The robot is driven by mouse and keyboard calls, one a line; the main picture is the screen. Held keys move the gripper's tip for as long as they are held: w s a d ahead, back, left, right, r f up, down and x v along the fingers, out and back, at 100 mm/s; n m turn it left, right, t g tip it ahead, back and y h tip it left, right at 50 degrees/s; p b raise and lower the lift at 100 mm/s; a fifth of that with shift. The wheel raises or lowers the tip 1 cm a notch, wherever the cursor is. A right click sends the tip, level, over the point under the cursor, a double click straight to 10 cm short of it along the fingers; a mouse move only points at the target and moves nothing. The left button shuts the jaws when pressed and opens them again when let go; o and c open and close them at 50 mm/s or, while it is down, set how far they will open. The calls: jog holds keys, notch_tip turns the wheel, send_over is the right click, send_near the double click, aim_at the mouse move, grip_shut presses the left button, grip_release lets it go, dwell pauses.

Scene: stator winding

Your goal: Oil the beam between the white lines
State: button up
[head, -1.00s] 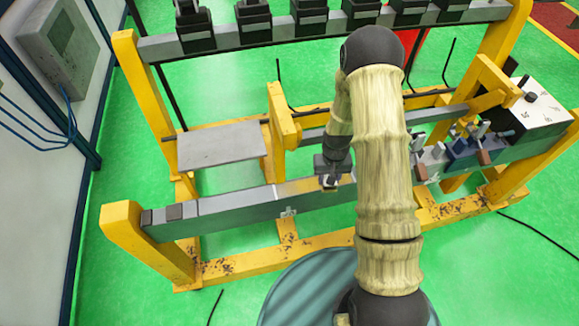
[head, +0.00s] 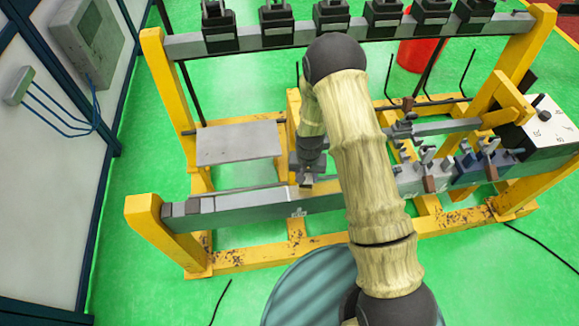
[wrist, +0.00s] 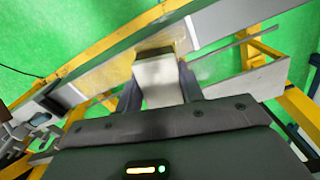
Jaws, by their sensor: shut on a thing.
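The long grey beam (head: 250,200) lies across the yellow frame, with a tan, wet-looking patch near my gripper (head: 305,184). My gripper is shut on a pale block-like applicator (wrist: 158,82), whose brownish tip (wrist: 153,53) rests on or just over the beam; contact is not clear. In the wrist view the beam (wrist: 225,18) runs diagonally, with yellowish patches on both sides of the tip. One white line (wrist: 191,32) crosses it just beyond the tip; another pale band (wrist: 78,92) shows to the lower left. My arm hides part of the beam in the head view.
A grey plate (head: 238,146) stands behind the beam's left part. Clamps and tools (head: 465,165) crowd the right, beside a white control box (head: 545,125). Black units (head: 335,14) line the rear rail. A wall with a grey box (head: 88,38) is at left.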

jog(key=a, duration=0.1)
jog(key=a+r+p, duration=0.1)
jog(key=a, duration=0.1)
jog(key=s+a+r, duration=0.1)
jog(key=a, duration=0.1)
jog(key=shift+s+a, duration=0.1)
jog(key=shift+a, duration=0.05)
jog(key=shift+f, duration=0.1)
